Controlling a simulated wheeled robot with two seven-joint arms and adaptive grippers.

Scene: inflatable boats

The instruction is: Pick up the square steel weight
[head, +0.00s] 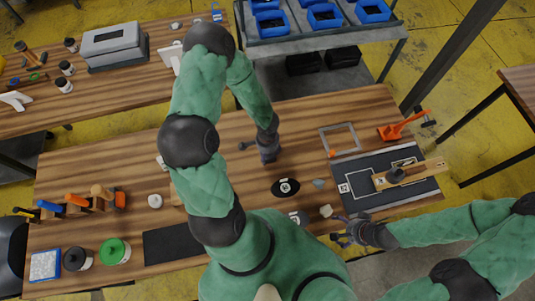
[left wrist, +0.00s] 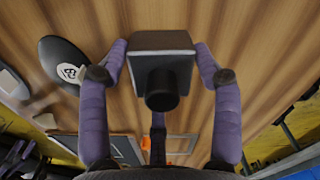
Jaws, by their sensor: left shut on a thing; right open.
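The square steel weight (left wrist: 150,41), a dark grey block with a round black knob, sits between the purple fingers of my left gripper (left wrist: 160,75) in the left wrist view. The fingers close on its two sides. In the head view my left gripper (head: 268,152) is low over the middle of the striped wooden table, and I cannot make out the weight clearly there. Whether it rests on the table or is just clear of it, I cannot tell. My right gripper (head: 346,233) is open and empty at the table's front edge.
A black oval pad (head: 286,187) with a white mark lies near my left gripper. To the right are a grey frame (head: 323,140), an orange tool (head: 402,126) and a dark board (head: 350,172) with a wooden piece.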

